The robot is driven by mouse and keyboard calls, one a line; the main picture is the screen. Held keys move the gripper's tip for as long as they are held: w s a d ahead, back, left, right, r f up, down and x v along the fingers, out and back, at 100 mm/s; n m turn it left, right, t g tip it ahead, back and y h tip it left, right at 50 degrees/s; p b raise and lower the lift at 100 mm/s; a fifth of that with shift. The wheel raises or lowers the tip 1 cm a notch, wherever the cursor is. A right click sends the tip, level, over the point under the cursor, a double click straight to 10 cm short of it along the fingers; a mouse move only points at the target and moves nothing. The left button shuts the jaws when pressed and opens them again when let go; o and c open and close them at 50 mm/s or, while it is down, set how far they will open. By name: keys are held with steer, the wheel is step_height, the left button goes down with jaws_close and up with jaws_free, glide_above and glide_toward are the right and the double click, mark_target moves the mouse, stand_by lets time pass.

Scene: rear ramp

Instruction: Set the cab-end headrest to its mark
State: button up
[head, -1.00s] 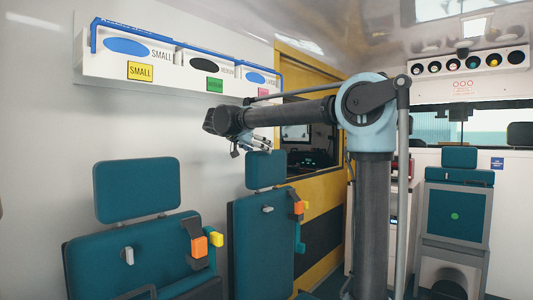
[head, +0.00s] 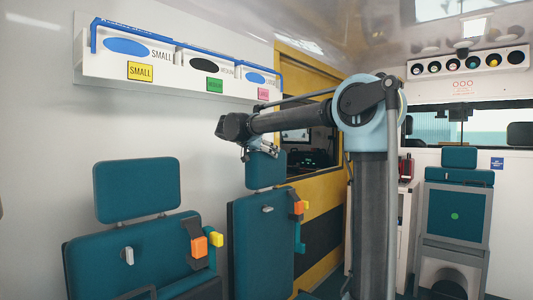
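The teal headrest (head: 266,172) of the farther wall seat (head: 262,240) stands upright above its backrest, under my arm; I take it as the cab-end one. My gripper (head: 263,148) is at its top edge, pointing down and to the right. The fingers are small and overlap the headrest's top, so I cannot tell whether they touch it or how far apart they are. No mark for the headrest can be made out. The nearer wall seat (head: 140,262) has its own teal headrest (head: 137,190), away from my gripper.
A shelf of labelled bins (head: 180,62) hangs on the wall above the seats. A yellow frame with a window (head: 315,190) is behind my arm. Orange and yellow buckles (head: 207,241) stick out from the seats. Another teal seat (head: 458,210) stands at right.

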steer(key=shift+c, duration=1)
steer(key=shift+r, duration=0.2)
steer(key=shift+c, duration=0.4)
steer(key=shift+a+r, duration=0.1)
steer(key=shift+r, duration=2.25)
steer(key=o, duration=1.5)
steer(key=shift+f, duration=0.1)
